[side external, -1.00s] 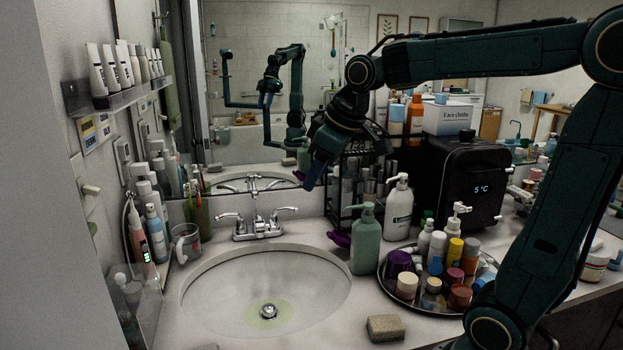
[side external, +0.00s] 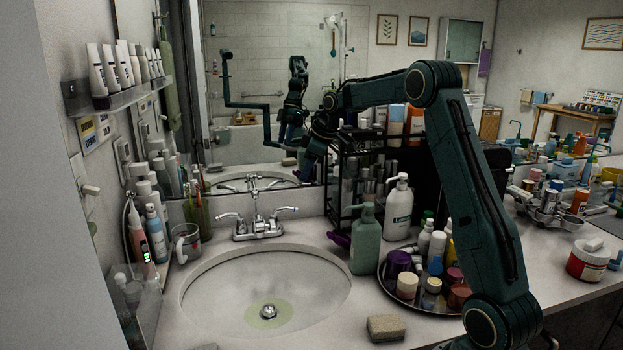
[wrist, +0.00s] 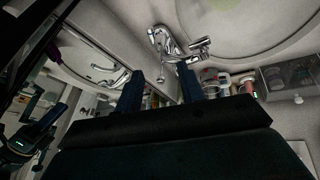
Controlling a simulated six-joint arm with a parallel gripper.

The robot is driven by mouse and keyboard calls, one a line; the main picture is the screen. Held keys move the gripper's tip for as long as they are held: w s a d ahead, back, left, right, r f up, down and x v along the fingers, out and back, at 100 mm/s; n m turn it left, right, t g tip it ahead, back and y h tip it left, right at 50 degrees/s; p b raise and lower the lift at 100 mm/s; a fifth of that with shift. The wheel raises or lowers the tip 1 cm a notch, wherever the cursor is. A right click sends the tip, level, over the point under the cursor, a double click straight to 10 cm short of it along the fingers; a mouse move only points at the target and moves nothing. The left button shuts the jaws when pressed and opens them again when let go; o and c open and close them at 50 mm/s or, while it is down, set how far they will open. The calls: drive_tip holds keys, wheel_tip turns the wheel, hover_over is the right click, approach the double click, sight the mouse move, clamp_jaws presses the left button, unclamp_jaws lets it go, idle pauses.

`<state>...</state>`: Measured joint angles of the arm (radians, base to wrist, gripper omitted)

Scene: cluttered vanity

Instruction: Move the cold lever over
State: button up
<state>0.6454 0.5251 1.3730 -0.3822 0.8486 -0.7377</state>
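The chrome faucet (side external: 258,229) stands behind the sink, with a left lever (side external: 228,217) and a right lever (side external: 286,210). No hot or cold marking is readable, so I cannot tell which is the cold lever. My gripper (side external: 308,170) is above and behind the right lever, close to the mirror, apart from the faucet. In the wrist view my gripper (wrist: 160,88) shows two blue fingers spread apart with nothing between them. The faucet (wrist: 168,42) lies beyond the fingertips there, its lower part close to the gap in the picture.
The sink basin (side external: 266,292) is empty. A green pump bottle (side external: 366,240), a white pump bottle (side external: 398,208) and a tray (side external: 408,303) of small bottles stand right of it. A black rack (side external: 350,180) is beside my gripper.

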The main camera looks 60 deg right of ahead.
sight(294, 208)
drive_tip(key=shift+w+d+f, duration=0.2)
drive_tip(key=shift+d+f, duration=0.4)
drive_tip(key=shift+d, duration=0.35)
drive_tip(key=x, duration=1.4)
drive_tip(key=shift+r, duration=0.1)
clamp_jaws()
